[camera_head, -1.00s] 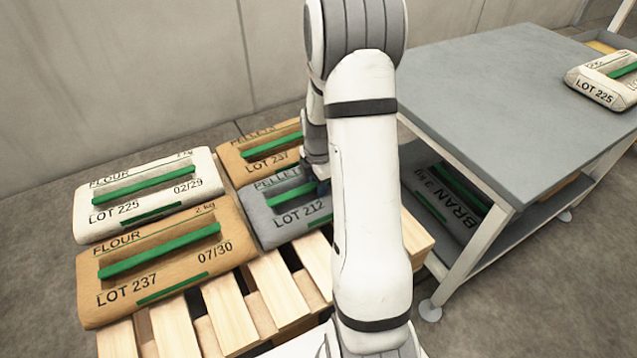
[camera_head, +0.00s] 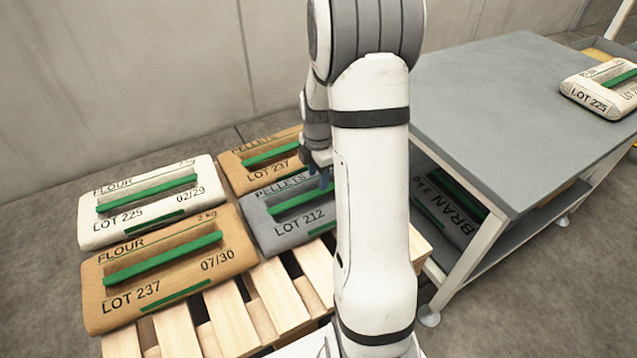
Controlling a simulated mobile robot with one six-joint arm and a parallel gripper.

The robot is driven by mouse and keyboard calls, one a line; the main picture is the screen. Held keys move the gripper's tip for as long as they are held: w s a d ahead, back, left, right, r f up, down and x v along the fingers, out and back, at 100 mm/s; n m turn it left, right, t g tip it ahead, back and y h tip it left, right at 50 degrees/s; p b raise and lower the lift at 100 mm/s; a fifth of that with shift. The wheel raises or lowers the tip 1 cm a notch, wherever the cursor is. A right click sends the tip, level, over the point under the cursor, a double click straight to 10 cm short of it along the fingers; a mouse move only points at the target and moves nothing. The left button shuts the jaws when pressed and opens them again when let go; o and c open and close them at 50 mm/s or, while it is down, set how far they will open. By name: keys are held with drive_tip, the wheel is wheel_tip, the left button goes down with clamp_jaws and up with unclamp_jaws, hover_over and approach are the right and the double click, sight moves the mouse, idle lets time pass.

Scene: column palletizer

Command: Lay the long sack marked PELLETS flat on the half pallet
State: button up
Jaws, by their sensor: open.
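A grey sack marked PELLETS, LOT 212 (camera_head: 265,243), lies flat on the slatted wooden pallet (camera_head: 262,318), with a green strap across its top. A brown sack marked PELLETS, LOT 237 (camera_head: 231,178), lies flat behind it. My gripper (camera_head: 320,181) has blue fingertips, open, over the right end of the grey sack. The fingers look free of its strap, but the exact gap is hard to judge. My own arm hides the right side of the pallet and the right ends of these sacks.
A white FLOUR sack (camera_head: 178,225) and a brown FLOUR sack (camera_head: 110,285) fill the pallet's left side. The front slats are bare. A grey-topped table (camera_head: 500,110) stands right, with a BRAN sack (camera_head: 452,232) below and a white sack (camera_head: 590,88) on its far end.

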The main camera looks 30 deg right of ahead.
sight(318, 192)
drive_tip(key=s+a+r+m, duration=0.7)
drive_tip(key=a+r+m, duration=0.1)
drive_tip(key=r, duration=0.3)
drive_tip(key=s+a+r+m, duration=0.1)
drive_tip(key=s+a+m, duration=0.2)
drive_tip(key=s+m, duration=0.2)
drive_tip(key=s+a+r+m+t, duration=0.1)
drive_tip(key=s+a+r+m, duration=0.1)
drive_tip(key=s+m, duration=0.3)
drive_tip(key=shift+s+a+p, duration=0.45)
drive_tip(key=shift+s+a, duration=0.05)
drive_tip(key=shift+s, duration=0.55)
drive_tip(key=shift+r, duration=0.15)
wheel_tip(318, 192, up, 25)
drive_tip(key=t+p, duration=0.1)
drive_tip(key=p, duration=2.1)
drive_tip(key=shift+f+t, duration=0.2)
drive_tip(key=shift+t, duration=0.1)
